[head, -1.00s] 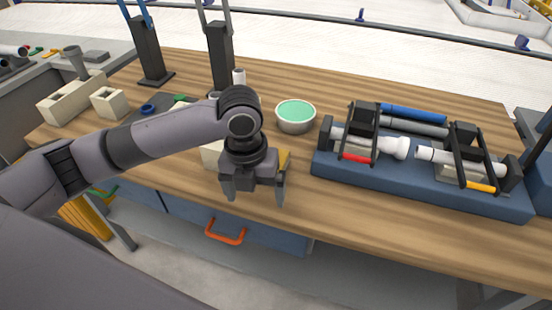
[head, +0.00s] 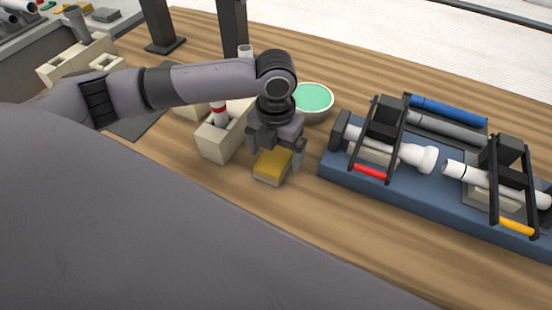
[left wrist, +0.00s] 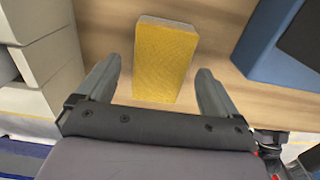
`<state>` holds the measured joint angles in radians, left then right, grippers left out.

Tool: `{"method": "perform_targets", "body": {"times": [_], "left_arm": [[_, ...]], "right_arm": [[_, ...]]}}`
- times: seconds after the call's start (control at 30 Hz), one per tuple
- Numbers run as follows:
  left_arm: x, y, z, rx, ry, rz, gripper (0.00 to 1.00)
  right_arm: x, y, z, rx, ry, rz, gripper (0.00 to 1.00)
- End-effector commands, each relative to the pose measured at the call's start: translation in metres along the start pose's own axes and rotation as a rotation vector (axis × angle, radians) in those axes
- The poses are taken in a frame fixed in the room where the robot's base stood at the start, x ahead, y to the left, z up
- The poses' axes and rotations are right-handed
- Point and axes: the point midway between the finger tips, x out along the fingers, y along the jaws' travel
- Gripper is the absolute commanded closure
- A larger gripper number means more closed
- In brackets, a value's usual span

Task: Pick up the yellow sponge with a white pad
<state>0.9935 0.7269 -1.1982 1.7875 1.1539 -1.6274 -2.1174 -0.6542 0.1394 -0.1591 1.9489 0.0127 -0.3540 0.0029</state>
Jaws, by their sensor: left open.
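The yellow sponge with a white pad (head: 272,165) lies on the wooden table, yellow side up, its pale pad showing along the lower edge. It also shows in the left wrist view (left wrist: 165,60), ahead of and between the two fingers. My left gripper (head: 275,154) is open and empty, with one finger to each side of the sponge's near part. The fingers look apart from the sponge in the left wrist view (left wrist: 157,82). My right gripper is not in view.
A cream box (head: 222,140) with a white and red piece stands close left of the sponge. A green-topped bowl (head: 313,101) is behind my gripper. A blue fixture (head: 400,190) with pipes stands to the right. Table in front of the sponge is clear.

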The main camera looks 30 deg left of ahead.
Motion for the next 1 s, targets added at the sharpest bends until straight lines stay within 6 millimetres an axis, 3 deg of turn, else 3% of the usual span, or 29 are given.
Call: {"method": "perform_targets", "body": {"times": [0.13,0.37,0.57,1.0], "left_arm": [[0.0151,0.0009,0.0001,-0.001,-0.001,0.002,0.06],[0.0167,0.0006,0.0003,0.0,-0.002,0.0,0.06],[0.0164,0.0006,0.0003,0.0,-0.002,0.0,0.61],[0.0075,0.0006,0.0009,0.0,-0.004,0.0,0.62]], "right_arm": [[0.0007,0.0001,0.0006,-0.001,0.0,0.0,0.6],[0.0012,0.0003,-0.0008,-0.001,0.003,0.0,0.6],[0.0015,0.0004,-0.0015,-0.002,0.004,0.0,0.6],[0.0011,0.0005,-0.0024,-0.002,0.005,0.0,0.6]]}}
